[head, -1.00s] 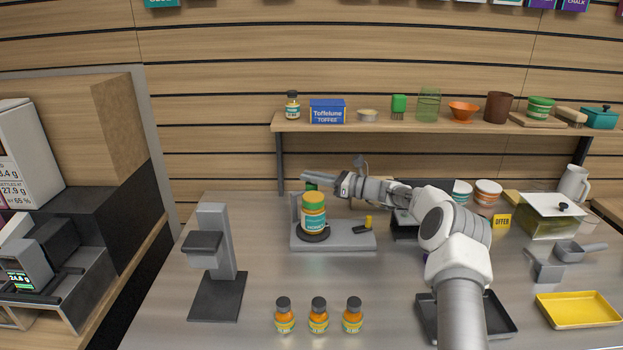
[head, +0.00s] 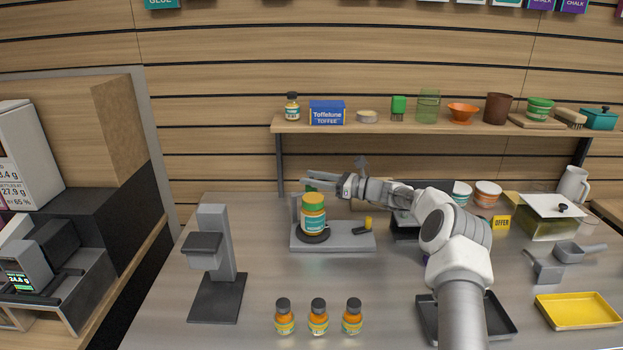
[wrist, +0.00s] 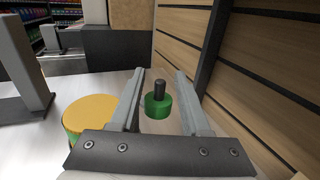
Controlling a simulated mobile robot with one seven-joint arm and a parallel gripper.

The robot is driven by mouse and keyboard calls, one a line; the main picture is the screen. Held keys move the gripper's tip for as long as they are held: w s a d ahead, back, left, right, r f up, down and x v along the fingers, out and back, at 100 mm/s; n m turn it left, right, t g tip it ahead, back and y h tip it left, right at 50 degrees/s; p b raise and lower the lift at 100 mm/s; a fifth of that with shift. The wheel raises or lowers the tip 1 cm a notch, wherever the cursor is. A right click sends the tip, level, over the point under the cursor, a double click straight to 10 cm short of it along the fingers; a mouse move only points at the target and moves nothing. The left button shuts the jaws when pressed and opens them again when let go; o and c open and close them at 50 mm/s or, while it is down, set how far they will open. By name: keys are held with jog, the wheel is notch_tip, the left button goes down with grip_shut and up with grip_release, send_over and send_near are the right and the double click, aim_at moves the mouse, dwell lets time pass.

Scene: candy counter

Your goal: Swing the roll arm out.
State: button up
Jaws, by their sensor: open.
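A grey labelling fixture (head: 345,243) stands on the counter. A yellow knob (head: 368,221) sits on a short dark lever to the right. My gripper (head: 307,185) is behind and above the jar, pointing left. In the wrist view my gripper (wrist: 157,73) is open and empty. A green roller (wrist: 157,108) with a black pin on top shows between and below the fingers, apart from them. The jar's lid (wrist: 90,114) is left of the left finger. The roll arm's link is hidden.
The slatted wall (wrist: 240,75) and a dark upright are close on my gripper's right. A wall shelf (head: 440,124) with several goods hangs above. Three small bottles (head: 318,317) stand in front; a grey stand (head: 215,262) is at left, with clear counter between.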

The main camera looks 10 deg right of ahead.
jog(key=v, duration=1.7)
jog(key=shift+w+a+r, duration=0.15)
jog(key=shift+a+r, duration=0.05)
jog(key=shift+r, duration=0.05)
jog(key=c, duration=0.4)
jog(key=shift+m+t+h, duration=0.3)
jog(key=shift+m+h, duration=0.4)
jog(key=shift+h, duration=0.2)
jog(key=a+r, duration=0.1)
jog(key=a, duration=0.1)
jog(key=w+a+r, duration=0.1)
jog(key=a, duration=0.1)
jog(key=shift+r, duration=0.3)
grip_shut()
jog(key=s+a+r+m+t+h+p, duration=0.1)
jog(key=s+a+r+m+h+p, duration=0.2)
jog(key=s+m+h, duration=0.5)
jog(key=w+a+f+n, duration=0.1)
jog(key=w+a+f, duration=0.1)
jog(key=w, duration=0.4)
jog(key=w+a+f+n, duration=0.1)
jog(key=w+a+f, duration=0.2)
jog(key=w, duration=0.3)
jog(key=shift+a+f+h+p, duration=0.2)
jog(key=shift+a+h+p, duration=0.25)
jog(key=shift+a, duration=0.1)
